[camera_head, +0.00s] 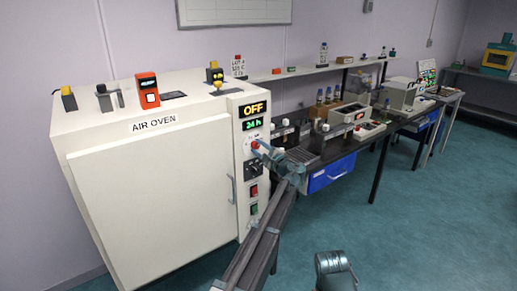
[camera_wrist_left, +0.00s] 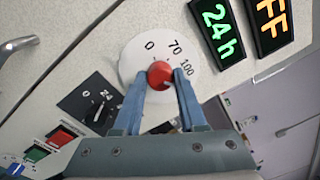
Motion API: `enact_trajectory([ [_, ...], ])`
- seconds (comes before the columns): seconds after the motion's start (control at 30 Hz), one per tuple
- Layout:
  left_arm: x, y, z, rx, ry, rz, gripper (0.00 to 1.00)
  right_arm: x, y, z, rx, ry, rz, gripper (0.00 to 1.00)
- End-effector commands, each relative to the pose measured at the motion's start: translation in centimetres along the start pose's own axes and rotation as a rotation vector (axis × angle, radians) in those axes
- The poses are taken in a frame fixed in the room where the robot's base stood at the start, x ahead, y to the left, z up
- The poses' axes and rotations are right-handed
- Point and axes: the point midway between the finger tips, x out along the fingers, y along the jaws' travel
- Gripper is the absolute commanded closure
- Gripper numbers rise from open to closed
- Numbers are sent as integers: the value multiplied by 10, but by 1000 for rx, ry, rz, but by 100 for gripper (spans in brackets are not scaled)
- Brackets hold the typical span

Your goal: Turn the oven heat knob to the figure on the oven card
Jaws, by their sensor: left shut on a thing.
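The red heat knob (camera_head: 255,144) sits on the front panel of the air oven (camera_head: 150,190), under the OFF and 24 h displays. In the left wrist view the knob (camera_wrist_left: 160,74) is at the centre of a white dial (camera_wrist_left: 133,62) marked 0, 70 and 100. My left gripper (camera_wrist_left: 157,80) has its blue fingers on either side of the knob, shut on it; it also shows in the head view (camera_head: 262,148). The knob's pointer is too unclear to read.
Below the heat dial are a black timer dial (camera_wrist_left: 93,107), a red switch (camera_wrist_left: 62,137) and a green switch (camera_wrist_left: 38,152). Small items stand on the oven top, including an orange device (camera_head: 147,91). A bench with a blue drawer (camera_head: 330,174) adjoins the oven. The floor ahead is clear.

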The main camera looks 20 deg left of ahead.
Motion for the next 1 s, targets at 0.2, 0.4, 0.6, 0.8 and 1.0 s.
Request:
enact_trajectory([
  [0.2, -1, 0, 0, 162, 9, 2, 100, -1, 0, 0, 0, 0, 0, 100],
  [0.4, -1, 0, 0, 272, 13, 3, 100, -2, 0, 0, 0, 0, 0, 100],
  [0.6, -1, 0, 0, 336, 16, 4, 100, -3, 0, 0, 0, 0, 0, 100],
  [0.8, -1, 0, 0, 362, 18, 5, 100, -3, 0, 0, 0, 0, 0, 100],
  [1.0, -1, 0, 0, 366, 18, 5, 100, -3, 0, 0, 0, 0, 0, 100],
])
